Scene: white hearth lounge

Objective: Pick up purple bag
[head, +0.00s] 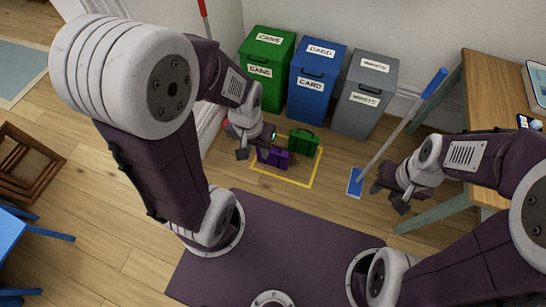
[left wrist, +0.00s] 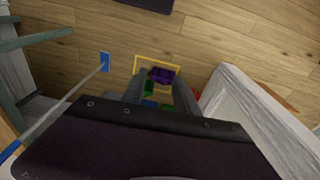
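The purple bag (head: 273,157) lies on the floor inside a yellow taped outline (head: 318,168), with the green bag (head: 304,141) just behind it to the right. My left gripper (head: 256,149) is open above and slightly left of the purple bag, partly covering it. In the left wrist view the purple bag (left wrist: 162,75) shows beyond the two spread fingers, with nothing held between them. I cannot tell the exact gap to the bag. My right gripper (head: 389,196) is open and empty, right of the blue-headed broom.
Green, blue and grey bins (head: 368,91) stand along the wall behind the bags. A long-handled broom (head: 390,137) leans near a wooden table (head: 480,75) at right. Wood floor is clear left of the outline.

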